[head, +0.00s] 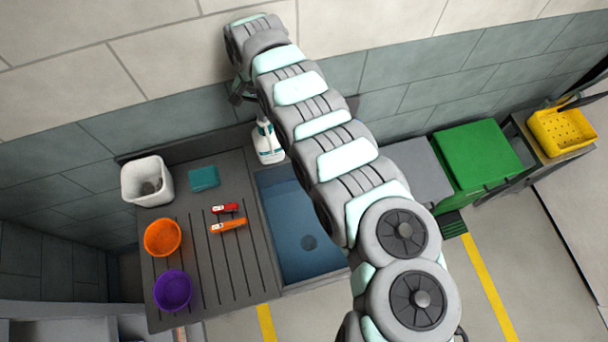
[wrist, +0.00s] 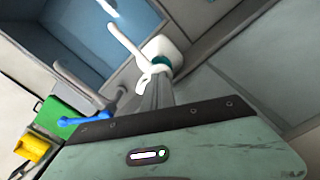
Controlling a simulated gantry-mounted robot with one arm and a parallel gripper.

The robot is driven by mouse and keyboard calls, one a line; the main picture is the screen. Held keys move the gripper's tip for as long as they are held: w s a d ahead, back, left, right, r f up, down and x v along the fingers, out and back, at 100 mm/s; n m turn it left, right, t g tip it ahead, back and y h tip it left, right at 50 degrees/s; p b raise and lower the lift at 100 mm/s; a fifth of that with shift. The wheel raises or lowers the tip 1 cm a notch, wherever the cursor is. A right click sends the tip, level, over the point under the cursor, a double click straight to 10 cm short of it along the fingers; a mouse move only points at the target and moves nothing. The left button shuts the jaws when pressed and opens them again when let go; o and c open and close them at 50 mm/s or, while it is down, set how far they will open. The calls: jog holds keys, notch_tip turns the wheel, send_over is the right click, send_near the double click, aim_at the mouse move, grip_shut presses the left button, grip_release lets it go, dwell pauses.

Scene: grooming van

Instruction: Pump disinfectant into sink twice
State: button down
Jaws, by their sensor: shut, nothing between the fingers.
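The disinfectant bottle (head: 268,146), white with a teal label, stands at the back edge of the sink (head: 290,215). My arm passes over the sink, and my gripper (head: 237,96) is behind and above the bottle, near the wall. In the wrist view, my gripper (wrist: 156,92) is shut and empty, with its fingertips close to the white pump top of the bottle (wrist: 160,48). I cannot tell whether they touch. A white spout (wrist: 125,40) reaches from the top toward the blue sink basin (wrist: 75,38). My arm hides part of the sink.
Left of the sink, a grey draining board (head: 196,270) holds a white bin (head: 146,178), a teal block (head: 204,178), red and orange tools, an orange bowl (head: 163,237) and a purple bowl (head: 173,290). A green bin (head: 480,155) and yellow basket (head: 562,130) are at right.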

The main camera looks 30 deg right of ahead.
jog(key=shift+f, duration=0.55)
jog(key=shift+r, duration=0.1)
jog(key=shift+r+p, duration=2.6)
jog(key=shift+r, duration=0.5)
